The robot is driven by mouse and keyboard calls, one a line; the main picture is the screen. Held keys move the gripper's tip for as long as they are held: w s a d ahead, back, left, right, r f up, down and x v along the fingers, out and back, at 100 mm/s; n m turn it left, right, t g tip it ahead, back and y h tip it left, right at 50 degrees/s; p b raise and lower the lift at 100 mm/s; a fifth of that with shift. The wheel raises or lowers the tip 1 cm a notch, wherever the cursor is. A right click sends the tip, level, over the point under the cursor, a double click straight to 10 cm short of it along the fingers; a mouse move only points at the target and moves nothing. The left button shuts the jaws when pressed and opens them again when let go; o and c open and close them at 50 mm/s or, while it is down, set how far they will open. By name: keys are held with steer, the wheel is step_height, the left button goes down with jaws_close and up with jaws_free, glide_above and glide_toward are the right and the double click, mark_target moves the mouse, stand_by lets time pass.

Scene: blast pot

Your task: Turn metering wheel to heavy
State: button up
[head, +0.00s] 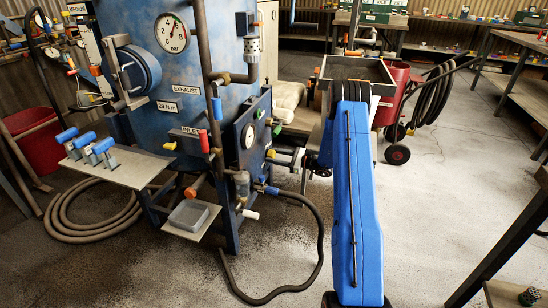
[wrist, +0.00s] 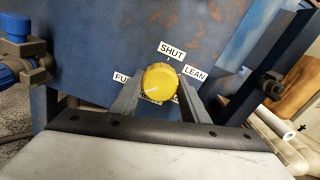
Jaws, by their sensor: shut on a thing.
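The yellow metering wheel (wrist: 160,78) sits on the blue panel in the middle of the wrist view. A short pale line shows on its lower left part. Labels SHUT (wrist: 171,50), LEAN (wrist: 195,73) and one starting FU (wrist: 121,77) surround it; others below it are mostly hidden by the wheel and fingers. My gripper (wrist: 161,84) has one grey finger on each side of the wheel and is shut on it.
A blue-handled valve (wrist: 18,50) stands left of the wheel in the wrist view. In the head view, a black hose (head: 318,240) loops on the floor below my arm. A red wheeled cart (head: 395,95) stands behind it. Floor in front of the pot is partly clear.

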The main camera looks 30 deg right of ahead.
steer(key=n, duration=0.4)
steer(key=shift+n, duration=2.7)
steer(key=shift+f, duration=0.1)
steer(key=o, duration=1.1)
steer(key=shift+c, duration=0.2)
steer(key=shift+s+d, duration=0.1)
steer(key=v, duration=1.7)
steer(key=shift+s+d, duration=0.1)
steer(key=shift+s, duration=0.05)
